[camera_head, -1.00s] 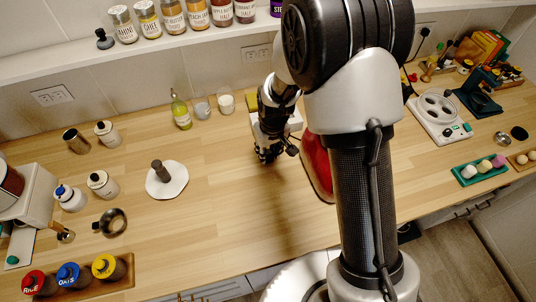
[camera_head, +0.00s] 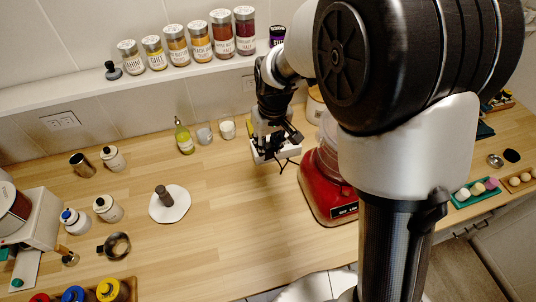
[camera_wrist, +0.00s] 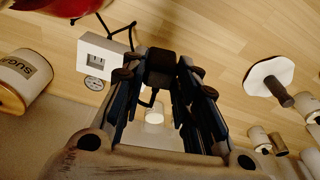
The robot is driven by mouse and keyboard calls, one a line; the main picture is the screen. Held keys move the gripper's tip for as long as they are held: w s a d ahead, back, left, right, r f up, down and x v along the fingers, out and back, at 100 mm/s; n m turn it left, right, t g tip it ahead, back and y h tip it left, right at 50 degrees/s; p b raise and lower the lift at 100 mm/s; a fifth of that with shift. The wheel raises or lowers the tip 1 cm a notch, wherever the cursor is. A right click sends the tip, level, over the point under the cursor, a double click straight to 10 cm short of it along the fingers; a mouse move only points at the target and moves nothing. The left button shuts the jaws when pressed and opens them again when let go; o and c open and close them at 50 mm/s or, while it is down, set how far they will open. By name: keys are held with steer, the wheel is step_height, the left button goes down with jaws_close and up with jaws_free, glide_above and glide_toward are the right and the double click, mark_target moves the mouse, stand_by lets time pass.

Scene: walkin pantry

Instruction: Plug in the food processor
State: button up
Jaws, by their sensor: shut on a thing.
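The food processor (camera_head: 326,196) is red with a clear bowl and stands on the counter, partly behind my arm. A strip of its red body shows at the top left of the wrist view (camera_wrist: 65,5). My gripper (camera_head: 289,137) is above the counter, left of the food processor. In the wrist view my gripper (camera_wrist: 165,75) is shut on a small black plug (camera_wrist: 162,62) between its fingertips. A thin black cord (camera_head: 284,163) shows below the gripper. A wall outlet (camera_head: 61,121) is at the left; another (camera_head: 249,83) is mostly hidden by my arm.
A white box (camera_wrist: 101,54) with a dark face marking stands close to the gripper. A green-yellow bottle (camera_head: 184,138) and small jars stand along the wall. A shelf (camera_head: 190,79) with spice jars overhangs the back.

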mark_target(267, 145)
step_height(267, 145, up, 4)
steer(key=shift+f+p, duration=0.2)
steer(key=shift+p, duration=0.1)
steer(key=shift+w+r, duration=0.4)
steer(key=w+r+m+b, duration=0.1)
steer(key=w+r+m, duration=0.15)
steer(key=w, duration=0.95)
steer(key=shift+n, duration=0.25)
step_height(267, 145, down, 19)
steer(key=b, duration=0.5)
steer(key=shift+w+a+f, duration=0.1)
steer(key=shift+f, duration=0.1)
steer(key=shift+f, duration=0.2)
steer(key=o, duration=1.1)
steer(key=shift+c, duration=0.2)
